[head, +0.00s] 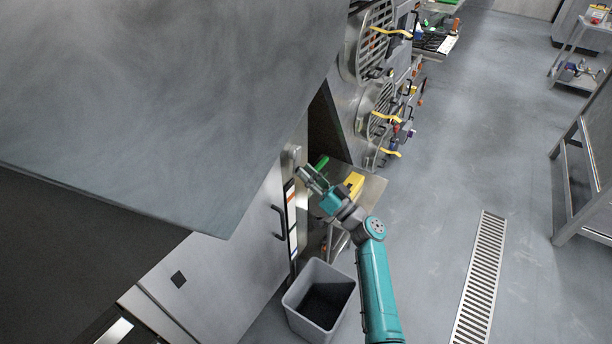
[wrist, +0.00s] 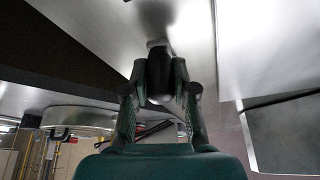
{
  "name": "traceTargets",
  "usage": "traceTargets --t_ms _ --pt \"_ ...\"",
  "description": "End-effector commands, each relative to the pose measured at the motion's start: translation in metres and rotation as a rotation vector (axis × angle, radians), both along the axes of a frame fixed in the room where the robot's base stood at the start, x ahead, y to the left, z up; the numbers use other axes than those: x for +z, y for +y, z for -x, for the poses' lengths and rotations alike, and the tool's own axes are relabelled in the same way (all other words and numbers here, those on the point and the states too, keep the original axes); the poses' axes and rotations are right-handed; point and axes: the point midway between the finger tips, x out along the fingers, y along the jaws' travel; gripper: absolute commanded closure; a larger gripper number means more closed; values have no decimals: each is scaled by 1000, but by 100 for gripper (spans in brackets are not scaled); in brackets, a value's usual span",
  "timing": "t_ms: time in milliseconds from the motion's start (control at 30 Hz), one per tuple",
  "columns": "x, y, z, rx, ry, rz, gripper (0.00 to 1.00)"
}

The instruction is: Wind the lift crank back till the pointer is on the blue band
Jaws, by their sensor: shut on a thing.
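My gripper (head: 304,172) is at the steel cabinet front in the head view, at the far end of my teal arm. In the wrist view my gripper (wrist: 160,85) is shut on the dark crank handle (wrist: 159,74), a round grip between the two fingers. Metal behind the handle is partly hidden by it. The tall white gauge strip (head: 292,228) runs down the cabinet edge just below my gripper, with an orange patch near its top.
A grey open bin (head: 341,318) stands on the floor below my arm. A yellow object (head: 354,184) and a green object (head: 321,163) are close beside my gripper. A large steel hood (head: 150,90) fills the upper left. The floor to the right is clear around a drain grate (head: 480,280).

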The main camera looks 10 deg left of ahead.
Motion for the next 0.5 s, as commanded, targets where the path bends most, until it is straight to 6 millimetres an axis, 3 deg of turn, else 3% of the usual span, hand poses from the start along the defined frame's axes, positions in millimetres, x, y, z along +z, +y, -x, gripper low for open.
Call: traceTargets --t_ms 500 --pt "-2 -4 -11 -1 -209 79 100"
